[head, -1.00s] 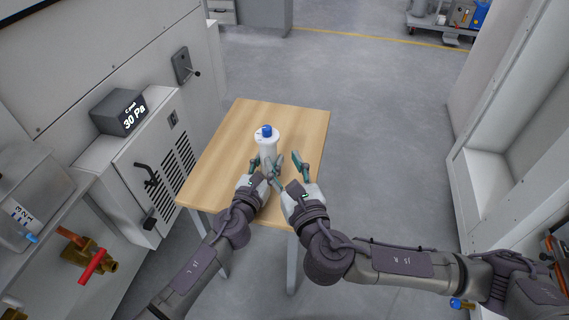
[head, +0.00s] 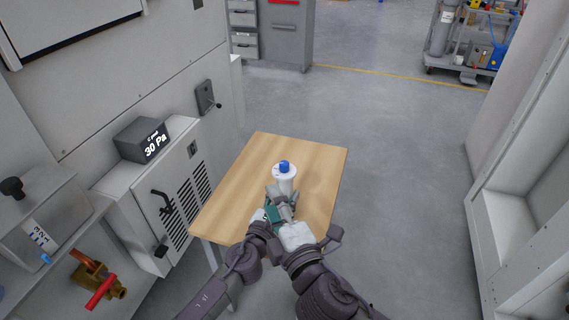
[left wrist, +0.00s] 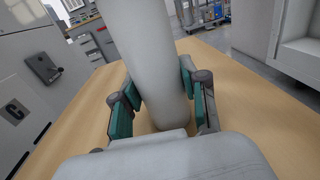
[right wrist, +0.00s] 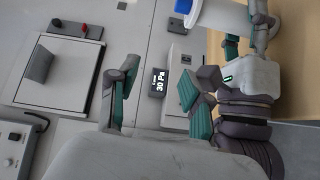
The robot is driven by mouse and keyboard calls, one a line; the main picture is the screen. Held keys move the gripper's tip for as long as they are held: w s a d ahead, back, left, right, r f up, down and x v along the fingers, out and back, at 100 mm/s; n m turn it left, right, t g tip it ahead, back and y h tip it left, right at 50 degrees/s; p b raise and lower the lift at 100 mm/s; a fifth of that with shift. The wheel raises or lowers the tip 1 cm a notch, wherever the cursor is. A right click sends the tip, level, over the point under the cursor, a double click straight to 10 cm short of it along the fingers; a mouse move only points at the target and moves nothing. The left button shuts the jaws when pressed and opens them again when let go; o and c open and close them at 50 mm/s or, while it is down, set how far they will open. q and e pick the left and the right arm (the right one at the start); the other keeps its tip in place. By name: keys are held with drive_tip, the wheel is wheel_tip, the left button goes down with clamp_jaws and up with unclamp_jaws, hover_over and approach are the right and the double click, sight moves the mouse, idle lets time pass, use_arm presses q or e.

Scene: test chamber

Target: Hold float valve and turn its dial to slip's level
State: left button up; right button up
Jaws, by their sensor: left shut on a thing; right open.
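The float valve is a white upright cylinder (head: 287,184) with a wider round top and a blue dial (head: 284,167), standing on the wooden table. In the left wrist view its white body (left wrist: 150,60) lies between the left gripper's teal pads (left wrist: 165,92), which are shut on it low down. My right gripper (right wrist: 158,100) is open and empty. In the head view it is close beside the left gripper, and its fingers partly overlap there. The blue dial (right wrist: 187,12) shows at the top of the right wrist view, outside the right fingers. No slip is clearly recognisable.
The wooden table (head: 240,190) has bare room around the valve. A grey display (head: 145,140) reading "30 Pa" sits on a cabinet at left. A red-handled brass valve (head: 98,285) and a small marked label (head: 38,235) are at lower left. Open floor lies right.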

sight(285, 167)
drive_tip(key=w+d+f+m+h, duration=0.1)
drive_tip(key=d+m, duration=0.2)
drive_tip(key=m, duration=0.6)
drive_tip(key=w+d+m+h, duration=0.1)
drive_tip(key=w+d+m, duration=0.1)
drive_tip(key=m, duration=0.7)
drive_tip(key=shift+t, duration=0.4)
drive_tip(key=x, duration=1.1)
drive_tip(key=shift+f, duration=0.1)
drive_tip(key=shift+a, duration=0.1)
clamp_jaws()
